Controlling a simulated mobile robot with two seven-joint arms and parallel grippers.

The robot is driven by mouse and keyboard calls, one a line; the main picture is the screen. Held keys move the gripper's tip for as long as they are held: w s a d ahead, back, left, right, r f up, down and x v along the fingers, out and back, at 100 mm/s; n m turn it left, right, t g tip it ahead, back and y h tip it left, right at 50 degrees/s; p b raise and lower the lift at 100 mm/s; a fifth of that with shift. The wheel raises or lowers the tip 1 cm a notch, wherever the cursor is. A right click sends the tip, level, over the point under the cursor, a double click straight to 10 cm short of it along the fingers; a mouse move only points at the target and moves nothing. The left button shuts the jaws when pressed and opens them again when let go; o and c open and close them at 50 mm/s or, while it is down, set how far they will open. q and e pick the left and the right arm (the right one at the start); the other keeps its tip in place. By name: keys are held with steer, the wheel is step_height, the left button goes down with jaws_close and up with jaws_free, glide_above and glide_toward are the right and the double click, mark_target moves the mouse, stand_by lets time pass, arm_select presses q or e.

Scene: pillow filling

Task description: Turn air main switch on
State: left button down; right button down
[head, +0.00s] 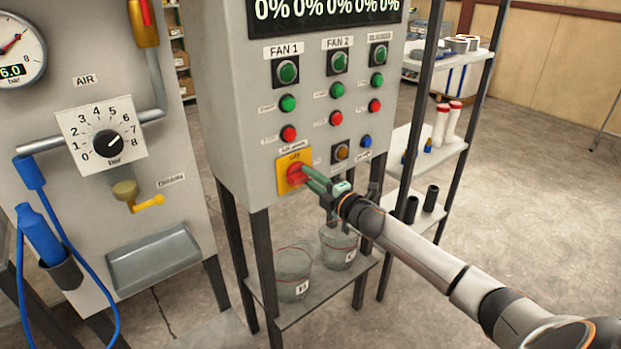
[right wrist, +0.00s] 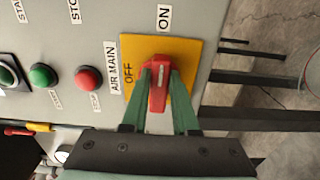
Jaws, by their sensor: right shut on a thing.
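The air main switch is a red handle (head: 296,174) on a yellow plate (head: 283,184) at the lower front of the grey control panel. My right gripper (head: 308,177) reaches it from the right and is shut on the handle. In the right wrist view the green fingertips of the gripper (right wrist: 158,85) clasp the red handle (right wrist: 157,83) from both sides. There the handle runs up and down, with its upper end toward the ON label (right wrist: 164,17). The OFF label (right wrist: 129,72) lies to its left. My left gripper is not in view.
Green and red buttons sit above the switch, with a blue button (head: 366,141) to its right. Buckets (head: 292,272) stand on the shelf below the panel. A shelf rack (head: 432,150) stands behind my right arm. An air panel with a dial (head: 108,143) is at the left.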

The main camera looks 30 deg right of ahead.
steer(key=c, duration=0.7)
jaws_free()
steer(key=shift+s, duration=0.1)
steer(key=shift+s+d+b, duration=0.15)
steer(key=shift+s, duration=1.9)
steer(key=shift+s+d+b, duration=0.15)
steer(key=shift+s+d, duration=0.05)
steer(key=shift+s, duration=1.85)
steer(key=shift+s+d+b, duration=0.15)
steer(key=shift+s, duration=1.9)
